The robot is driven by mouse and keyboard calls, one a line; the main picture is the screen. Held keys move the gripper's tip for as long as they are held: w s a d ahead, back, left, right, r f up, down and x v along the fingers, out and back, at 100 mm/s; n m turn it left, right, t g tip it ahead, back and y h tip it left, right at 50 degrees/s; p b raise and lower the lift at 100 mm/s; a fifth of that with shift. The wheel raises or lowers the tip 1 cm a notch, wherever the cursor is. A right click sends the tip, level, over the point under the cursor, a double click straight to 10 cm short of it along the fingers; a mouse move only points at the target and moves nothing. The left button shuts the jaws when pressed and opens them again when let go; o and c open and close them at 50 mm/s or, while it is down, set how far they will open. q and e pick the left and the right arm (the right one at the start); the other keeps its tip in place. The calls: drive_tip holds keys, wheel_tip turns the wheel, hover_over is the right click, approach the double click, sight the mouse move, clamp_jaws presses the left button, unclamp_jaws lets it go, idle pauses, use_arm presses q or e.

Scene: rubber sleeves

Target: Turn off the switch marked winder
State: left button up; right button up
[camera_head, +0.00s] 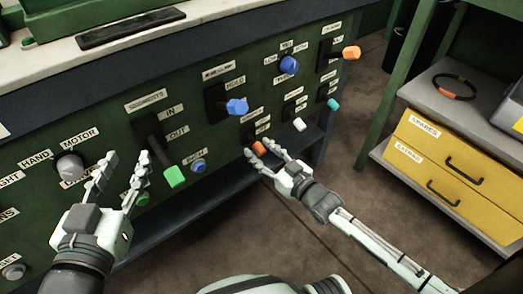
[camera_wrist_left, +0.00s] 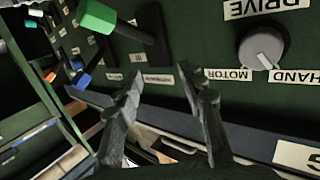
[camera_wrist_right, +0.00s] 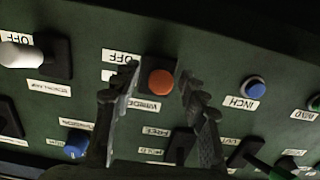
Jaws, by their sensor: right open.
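The switch with an orange knob (camera_head: 259,147) is low on the green panel. In the right wrist view its knob (camera_wrist_right: 160,82) points nearly at the camera, beside an OFF label (camera_wrist_right: 118,56) and an upside-down label (camera_wrist_right: 143,104) that seems to read winder. My right gripper (camera_head: 261,152) is open, its fingers on either side of the knob; whether they touch it, I cannot tell. My left gripper (camera_head: 127,158) is open and empty in front of the panel, between the grey motor knob (camera_head: 70,164) and the green-handled lever (camera_head: 173,176).
Close to the orange switch are a white-knobbed switch (camera_head: 299,124), a blue-knobbed lever (camera_head: 237,106) and a blue inch button (camera_head: 198,166). A teal-knobbed switch (camera_head: 333,104) is further right. A yellow drawer unit (camera_head: 440,160) stands at the right, with open floor before it.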

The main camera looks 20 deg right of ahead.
drive_tip(key=v, duration=1.2)
idle(0.6)
